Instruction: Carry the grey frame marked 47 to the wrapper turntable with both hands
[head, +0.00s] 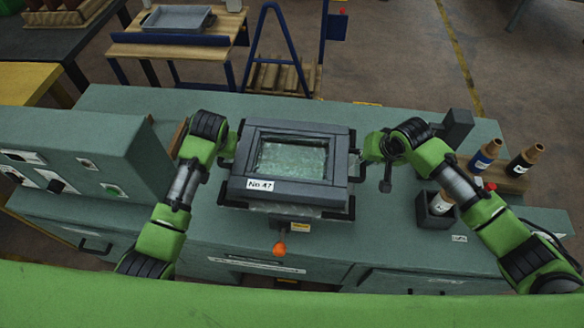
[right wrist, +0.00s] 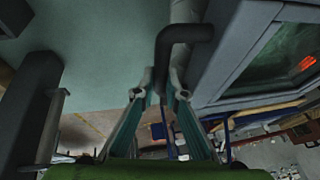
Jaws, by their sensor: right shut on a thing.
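The grey frame (head: 342,170), labelled No 47, is at the middle of the green machine bench, with a greenish pane inside its dark border. Dark handles stand out at its sides. My right gripper (head: 364,152) is at the frame's right side, shut on the right handle. In the right wrist view the fingers (right wrist: 164,82) close around the dark bent handle (right wrist: 185,33). My left gripper (head: 229,150) is at the frame's left side by the other handle; its fingers are too small to read. What lies under the frame is mostly hidden, and I cannot make out the turntable.
A control box (head: 75,160) with switches stands at the left of the bench. A dark holder (head: 435,210) and several bottles, one blue-banded (head: 484,156), stand at the right. A tray (head: 178,18) on a wooden table and a blue trolley (head: 283,75) are behind.

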